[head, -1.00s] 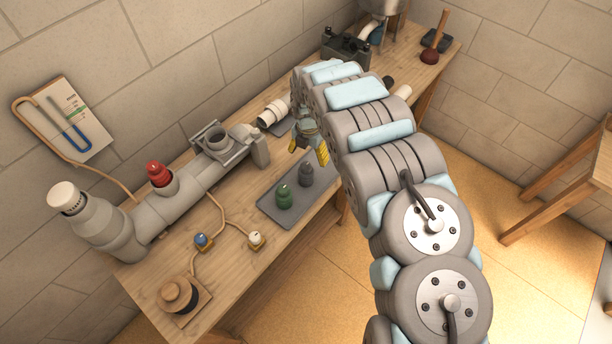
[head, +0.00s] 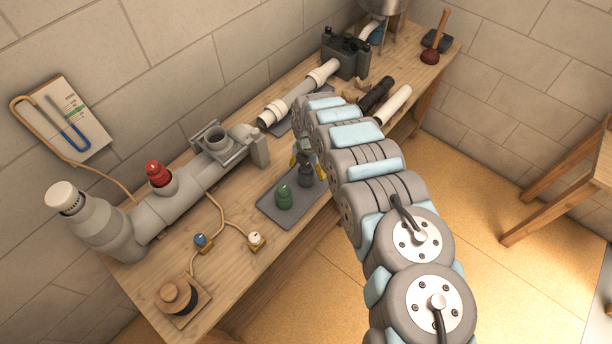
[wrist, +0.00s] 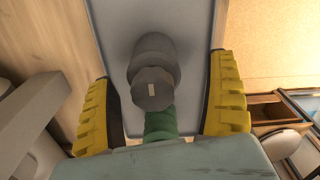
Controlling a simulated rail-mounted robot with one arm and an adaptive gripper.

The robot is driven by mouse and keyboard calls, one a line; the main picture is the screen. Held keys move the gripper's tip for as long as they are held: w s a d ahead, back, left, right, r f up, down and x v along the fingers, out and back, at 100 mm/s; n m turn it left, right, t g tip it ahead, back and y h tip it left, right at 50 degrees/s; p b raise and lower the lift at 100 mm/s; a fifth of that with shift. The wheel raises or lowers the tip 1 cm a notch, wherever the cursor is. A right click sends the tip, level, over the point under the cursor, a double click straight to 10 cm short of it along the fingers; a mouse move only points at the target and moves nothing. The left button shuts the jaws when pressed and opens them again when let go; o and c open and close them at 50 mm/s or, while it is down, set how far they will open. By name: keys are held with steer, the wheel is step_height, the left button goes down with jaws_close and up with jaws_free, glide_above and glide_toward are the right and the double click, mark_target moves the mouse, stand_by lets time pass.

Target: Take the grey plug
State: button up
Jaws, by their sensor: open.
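The grey plug (head: 306,174) stands upright on the dark grey tray (head: 265,207) near the table's front edge. In the wrist view the grey plug (wrist: 152,85) lies between the two yellow fingers, nearer the left one, with gaps on both sides. My gripper (wrist: 163,95) is open and empty around it. In the head view my gripper (head: 308,160) is close above and at the plug, partly hidden by my arm. The green plug (head: 284,196) stands on the same tray, to the left of the grey one; part of it shows in the wrist view (wrist: 160,124).
A grey pipe (head: 165,205) with a red plug (head: 159,173) runs along the table's back left. A blue valve (head: 203,241), a white one (head: 256,240) and a round wooden-based piece (head: 178,294) are at front left. White and black pipes lie further right.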

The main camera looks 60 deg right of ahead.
steer(key=shift+f, duration=0.1)
steer(key=shift+w+a+f+b, duration=0.1)
steer(key=shift+w+f+b, duration=0.15)
steer(key=shift+f, duration=0.7)
steer(key=shift+w+a+f+b, duration=0.1)
steer(key=shift+w+f+b, duration=0.1)
steer(key=shift+f, duration=0.75)
steer(key=shift+s+d+f, duration=0.1)
steer(key=shift+f, duration=0.5)
steer(key=c, duration=1.4)
steer(key=shift+o, duration=0.2)
steer(key=shift+r, duration=0.15)
